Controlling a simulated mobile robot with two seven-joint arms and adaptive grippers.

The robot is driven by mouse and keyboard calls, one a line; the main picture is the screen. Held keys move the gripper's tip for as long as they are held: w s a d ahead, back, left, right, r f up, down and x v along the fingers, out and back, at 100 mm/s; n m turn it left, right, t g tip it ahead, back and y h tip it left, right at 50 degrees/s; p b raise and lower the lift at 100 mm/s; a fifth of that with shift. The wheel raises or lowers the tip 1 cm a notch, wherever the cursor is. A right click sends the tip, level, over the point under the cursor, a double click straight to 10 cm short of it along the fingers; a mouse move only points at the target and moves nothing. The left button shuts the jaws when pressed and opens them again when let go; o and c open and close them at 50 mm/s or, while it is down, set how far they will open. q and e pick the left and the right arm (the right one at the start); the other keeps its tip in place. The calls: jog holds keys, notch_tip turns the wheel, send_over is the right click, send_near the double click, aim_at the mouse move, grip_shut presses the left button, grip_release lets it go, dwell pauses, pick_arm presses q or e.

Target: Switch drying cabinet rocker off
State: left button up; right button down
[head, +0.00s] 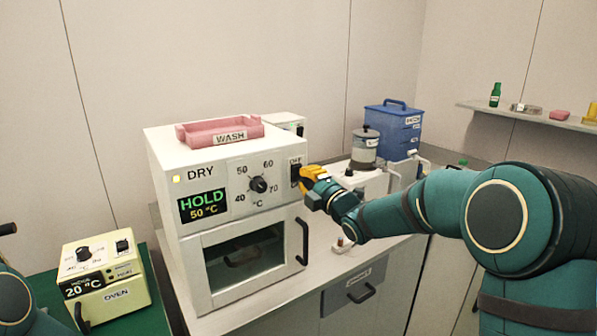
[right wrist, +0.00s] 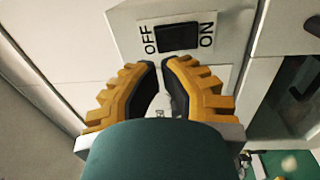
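The white drying cabinet (head: 290,205) stands on the counter with its display reading HOLD 50 °C. Its black rocker (head: 295,176) is at the right of the front panel, with the OFF label above it. In the right wrist view the rocker (right wrist: 177,38) lies between the words OFF and ON, just beyond the fingertips. My right gripper (head: 312,181) is at the rocker's right side in the head view; its yellow fingers (right wrist: 162,66) have their tips drawn together, holding nothing. I cannot tell whether they touch the rocker, or which way it is tipped.
A pink WASH tray (head: 222,133) sits on the cabinet. The cabinet's dial (head: 258,184) is left of the rocker, and its door handle (head: 303,241) sticks out below. A small oven (head: 105,280) stands at left on green; a blue container (head: 392,127) stands behind right.

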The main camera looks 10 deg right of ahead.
aim_at(294, 167)
jog(key=shift+x, duration=2.05)
jog(key=shift+w+a+r+g+p, duration=0.1)
jog(key=shift+w+r+g+p, duration=0.25)
jog(key=shift+p, duration=0.3)
jog(key=shift+f+b, duration=0.1)
jog(key=shift+b, duration=0.35)
